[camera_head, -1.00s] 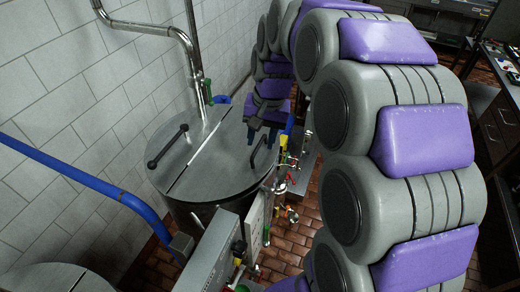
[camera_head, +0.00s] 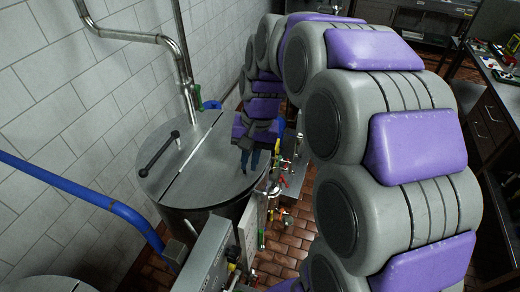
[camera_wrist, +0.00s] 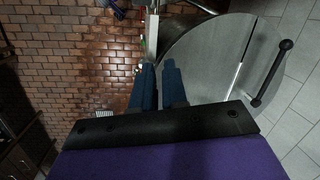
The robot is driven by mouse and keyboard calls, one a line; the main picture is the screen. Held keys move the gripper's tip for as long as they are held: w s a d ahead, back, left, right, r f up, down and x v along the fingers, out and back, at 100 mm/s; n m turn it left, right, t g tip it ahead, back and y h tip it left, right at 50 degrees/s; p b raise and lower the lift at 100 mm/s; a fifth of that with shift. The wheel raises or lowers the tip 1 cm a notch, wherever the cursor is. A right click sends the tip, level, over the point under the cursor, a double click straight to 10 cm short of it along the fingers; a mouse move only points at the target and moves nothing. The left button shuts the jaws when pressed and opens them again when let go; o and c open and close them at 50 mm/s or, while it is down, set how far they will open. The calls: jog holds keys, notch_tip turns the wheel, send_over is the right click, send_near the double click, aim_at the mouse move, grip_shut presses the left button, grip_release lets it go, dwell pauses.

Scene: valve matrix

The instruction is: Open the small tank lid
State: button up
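A round metal tank lid (camera_head: 205,180) lies flat, split by a pale straight seam. Its left half carries a dark bar handle (camera_head: 158,152), also seen at the right of the wrist view (camera_wrist: 271,73). My gripper (camera_head: 249,161) points down over the right half, where that half's own handle is now hidden behind the fingers. In the wrist view, the two blue fingers (camera_wrist: 160,87) are close together with a narrow gap, over the lid's edge. Whether they grip the handle cannot be seen.
A tiled wall with a steel pipe (camera_head: 178,55) stands behind the tank. A blue pipe (camera_head: 75,188) runs at left above another metal lid (camera_head: 45,284). Valves and a grey box (camera_head: 207,243) sit at the front right. Brick floor lies beyond.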

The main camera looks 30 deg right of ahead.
aim_at(265, 152)
jog(key=f+y, duration=0.1)
jog(key=w+f+m+y, duration=0.1)
jog(key=f, duration=0.1)
jog(key=w+f+m+g+y+p, duration=0.1)
jog(key=shift+a+f+y, duration=0.15)
jog(key=shift+y, duration=0.15)
grip_shut()
jog(key=w+d+f+m+t+y+p, duration=0.1)
jog(key=w+d+f+m+y, duration=0.1)
jog(key=m+y, duration=0.1)
jog(key=w+d+f+m+t+y, duration=0.2)
jog(key=m+y, duration=0.1)
jog(key=w+d+f+m+t+y+p, duration=0.1)
jog(key=w+d+f+m+y, duration=0.1)
jog(key=f+m, duration=0.1)
jog(key=shift+w+d+t+y+p, duration=0.2)
jog(key=shift+d+t+y+p, duration=0.1)
jog(key=shift+t+y, duration=0.1)
jog(key=w+d+f+m+t+h+p, duration=0.1)
jog(key=d+f+m+t, duration=0.2)
jog(key=d+m+t, duration=0.3)
jog(key=d+f+m+t+p, duration=0.1)
jog(key=d+f+m+t, duration=0.3)
jog(key=d, duration=0.3)
jog(key=p+x, duration=0.1)
jog(key=x, duration=0.8)
jog(key=shift+w+a+p, duration=0.1)
jog(key=shift+w+p, duration=0.25)
jog(key=shift+w, duration=0.05)
